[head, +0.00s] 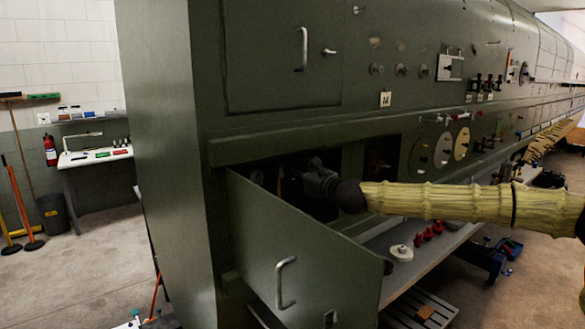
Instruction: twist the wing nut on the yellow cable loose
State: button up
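My gripper (316,181) is dark and reaches from the right into a shadowed opening low in the green fuselage side. Its fingers are lost in the dark, so I cannot tell whether they are open, shut or touching anything. My arm behind it wears a pale yellow ribbed sleeve. I cannot make out the wing nut or the yellow cable; the inside of the opening is too dark and partly covered by my gripper and the open door.
A green hinged door (300,262) with a metal handle stands open below my gripper. Right of it, a grey shelf (424,262) holds a white round part (402,252) and red knobs (428,234). Gauges and a closed hatch (282,55) are above.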

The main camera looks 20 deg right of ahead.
jog(key=shift+x, duration=1.1)
jog(key=shift+c, duration=0.2)
grip_shut()
